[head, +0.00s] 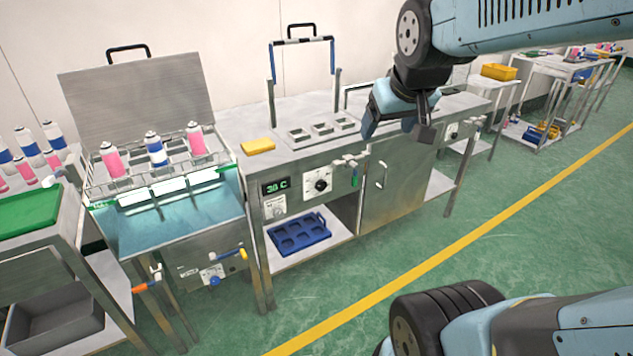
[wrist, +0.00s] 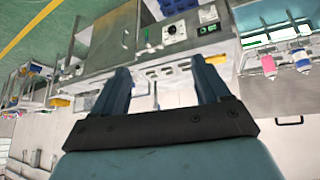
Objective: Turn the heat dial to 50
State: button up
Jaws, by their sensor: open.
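The heat dial (head: 320,184) is a black knob on a white plate on the front of the steel bench. It also shows in the upside-down wrist view (wrist: 172,30), beyond my fingertips. A green-lit display (head: 275,187) left of it reads about 30 C; the last digit is unclear. The dial's marks are too small to read. My gripper (head: 398,130) is open and empty, up and to the right of the dial and apart from it. In the wrist view the two fingers (wrist: 160,72) stand wide apart with the bench front beyond them.
A water bath (head: 180,222) with a rack of cans stands left of the bench. A yellow sponge (head: 258,146) lies on the benchtop. A blue tray (head: 299,234) sits below. The floor in front is clear.

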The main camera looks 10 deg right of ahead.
aim_at(322, 186)
jog(key=w+d+f+n+t, duration=0.1)
jog(key=w+f+t, duration=0.1)
jog(key=w+f, duration=0.6)
jog(key=w+d+f+n+t+y, duration=0.15)
jog(key=w+f, duration=0.25)
jog(key=w, duration=0.8)
jog(key=w+d+f+n+t, duration=0.2)
jog(key=w+f, duration=0.4)
jog(key=w, duration=0.3)
jog(key=w+a+f+n+t+y, duration=0.1)
jog(key=w+f+t+y, duration=0.2)
jog(key=f, duration=1)
jog(key=s+f+t+y, duration=0.2)
jog(key=s+f, duration=0.2)
jog(key=f, duration=1)
jog(key=shift+m, duration=0.25)
jog(key=x, duration=1.4)
jog(key=shift+a+r, duration=0.15)
jog(key=shift+r, duration=0.05)
